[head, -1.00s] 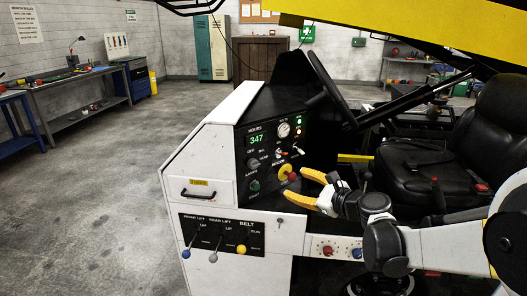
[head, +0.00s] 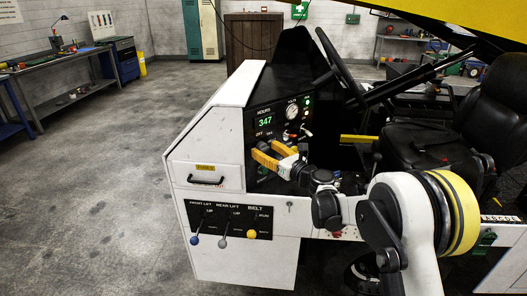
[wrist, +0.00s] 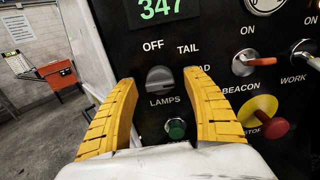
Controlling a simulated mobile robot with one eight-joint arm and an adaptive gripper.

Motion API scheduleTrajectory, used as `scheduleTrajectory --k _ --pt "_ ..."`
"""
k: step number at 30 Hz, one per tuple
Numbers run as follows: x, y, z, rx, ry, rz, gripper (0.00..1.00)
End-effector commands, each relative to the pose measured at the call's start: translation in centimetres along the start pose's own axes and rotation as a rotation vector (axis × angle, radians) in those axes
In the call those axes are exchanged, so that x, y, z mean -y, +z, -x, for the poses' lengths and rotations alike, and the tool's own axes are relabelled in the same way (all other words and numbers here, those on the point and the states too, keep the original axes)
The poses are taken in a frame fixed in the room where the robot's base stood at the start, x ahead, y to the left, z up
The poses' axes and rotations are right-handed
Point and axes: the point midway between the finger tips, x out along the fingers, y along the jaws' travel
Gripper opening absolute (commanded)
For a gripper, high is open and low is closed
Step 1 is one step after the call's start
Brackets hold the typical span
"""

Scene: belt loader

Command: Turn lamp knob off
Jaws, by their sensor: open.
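The grey lamp knob (wrist: 160,79) sits on the black panel (wrist: 222,52) in the wrist view, above the word LAMPS. OFF is at its upper left, TAIL at its upper right, and a partly covered label ending in AD at its right. Its exact pointer setting is hard to tell. My gripper (wrist: 160,82) is open, with one yellow finger on each side of the knob in the picture; whether they touch it I cannot tell. In the head view my gripper (head: 267,154) is at the panel and covers the knob.
A green button (wrist: 176,128) is just below the knob. A red-handled BEACON switch (wrist: 255,62), a WORK switch (wrist: 306,49) and a red stop knob on a yellow disc (wrist: 268,124) are to the right. A steering wheel (head: 340,65) stands behind the panel.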

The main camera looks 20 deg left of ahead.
Motion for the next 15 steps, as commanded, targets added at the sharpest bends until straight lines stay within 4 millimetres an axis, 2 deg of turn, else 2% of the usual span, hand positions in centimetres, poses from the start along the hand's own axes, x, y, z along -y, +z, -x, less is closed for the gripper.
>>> scheduleTrajectory --k 4,12,13,15 --pt "0.02 -0.02 -1.04 0.0 0.0 0.001 0.58" --pt "0.01 0.05 -1.19 0.0 0.0 0.001 0.58" --pt "0.01 0.06 -1.18 0.0 0.0 0.001 0.53" --pt "0.01 0.05 -1.18 0.0 0.0 0.001 0.32"
